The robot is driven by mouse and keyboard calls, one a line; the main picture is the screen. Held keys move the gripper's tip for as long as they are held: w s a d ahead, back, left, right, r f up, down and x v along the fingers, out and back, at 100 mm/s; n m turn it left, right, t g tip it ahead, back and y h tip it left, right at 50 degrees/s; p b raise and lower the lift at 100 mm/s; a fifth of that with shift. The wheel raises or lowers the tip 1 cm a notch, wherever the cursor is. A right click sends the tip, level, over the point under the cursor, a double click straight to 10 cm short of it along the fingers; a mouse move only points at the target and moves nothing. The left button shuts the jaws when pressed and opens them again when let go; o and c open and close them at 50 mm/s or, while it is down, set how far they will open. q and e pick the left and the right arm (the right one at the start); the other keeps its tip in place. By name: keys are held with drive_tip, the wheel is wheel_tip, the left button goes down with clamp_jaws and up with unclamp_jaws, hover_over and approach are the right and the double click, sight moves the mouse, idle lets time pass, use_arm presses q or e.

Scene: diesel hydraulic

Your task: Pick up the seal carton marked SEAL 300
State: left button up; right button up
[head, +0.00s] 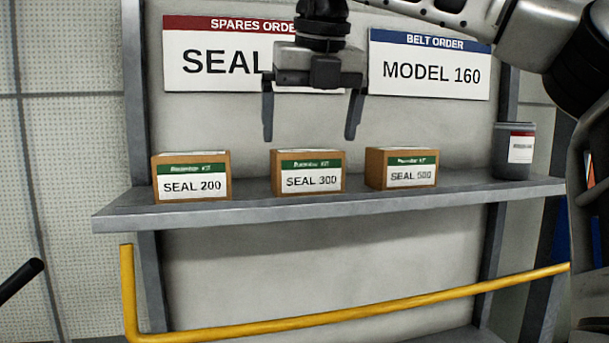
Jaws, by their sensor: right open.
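The seal carton marked SEAL 300 (312,180) is a small brown box with a green and white label. It stands upright on the grey shelf (330,207), between the SEAL 200 carton (191,185) and the SEAL 500 carton (411,176). My right gripper (311,137) points down with its fingers apart and nothing between them. In the picture its fingertips are just above the SEAL 300 carton, apart from it; the exact depth gap is hard to tell. My left gripper is not in view.
A grey tub (513,150) stands at the shelf's right end. A yellow rail (350,305) runs below the shelf. A SPARES ORDER sign (215,62), partly hidden by my gripper, and a BELT ORDER sign (431,68) are on the back panel. Shelf gaps separate the cartons.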

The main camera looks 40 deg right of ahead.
sight(306, 150)
drive_tip(key=shift+p+x, duration=0.45)
drive_tip(key=shift+x, duration=2.85)
drive_tip(key=shift+w+a, duration=0.15)
drive_tip(key=c, duration=0.9)
